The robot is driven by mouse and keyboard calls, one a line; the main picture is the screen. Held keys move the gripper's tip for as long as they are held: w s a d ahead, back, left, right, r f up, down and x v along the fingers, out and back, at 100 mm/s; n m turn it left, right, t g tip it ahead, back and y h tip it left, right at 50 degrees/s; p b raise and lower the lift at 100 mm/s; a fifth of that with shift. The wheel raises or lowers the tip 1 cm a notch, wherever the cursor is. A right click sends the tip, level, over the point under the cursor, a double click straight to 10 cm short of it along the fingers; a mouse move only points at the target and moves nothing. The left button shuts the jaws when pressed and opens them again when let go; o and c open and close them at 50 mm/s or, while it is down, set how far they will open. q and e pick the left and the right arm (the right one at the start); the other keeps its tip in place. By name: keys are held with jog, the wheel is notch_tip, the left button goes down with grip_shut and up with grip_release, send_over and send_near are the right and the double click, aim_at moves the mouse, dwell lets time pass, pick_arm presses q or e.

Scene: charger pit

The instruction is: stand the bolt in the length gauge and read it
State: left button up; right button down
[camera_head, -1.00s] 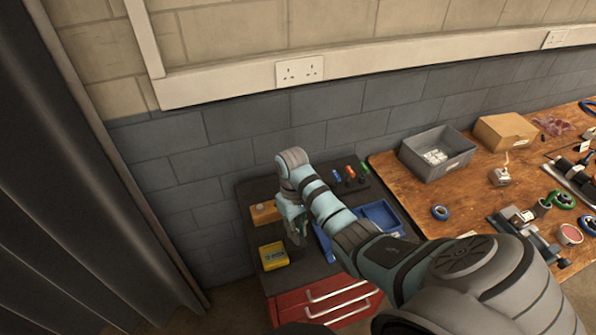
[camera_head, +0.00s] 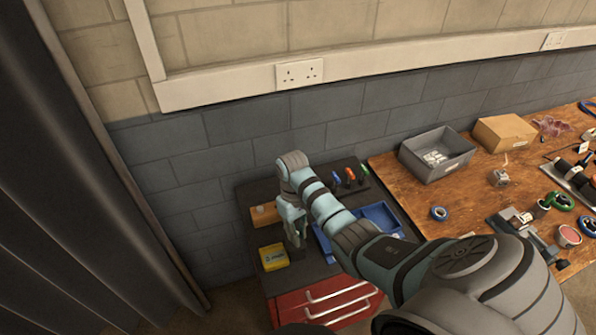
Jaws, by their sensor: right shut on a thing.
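My right gripper (camera_head: 298,246) points down over the black top of the red drawer cabinet, between the yellow box and the blue tray. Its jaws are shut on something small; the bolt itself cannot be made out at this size. An orange-brown block (camera_head: 262,216) with a pale round spot lies left of the gripper, partly behind it. A yellow box (camera_head: 273,256) with dark markings lies just left of the fingertips. I cannot tell for sure which thing is the length gauge. My left gripper is not in view.
A blue tray (camera_head: 382,214) sits right of the gripper, partly hidden by my arm. A rack with coloured-handled tools (camera_head: 350,178) stands behind. The wooden bench (camera_head: 400,187) at right holds a grey bin (camera_head: 437,155), a cardboard box (camera_head: 505,132) and tape rolls.

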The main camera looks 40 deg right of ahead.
aim_at(283, 252)
jog(key=shift+f+b, duration=0.9)
jog(key=shift+f, duration=0.55)
jog(key=c, duration=1.5)
grip_release()
jog(key=shift+o, duration=0.2)
jog(key=shift+r, duration=0.1)
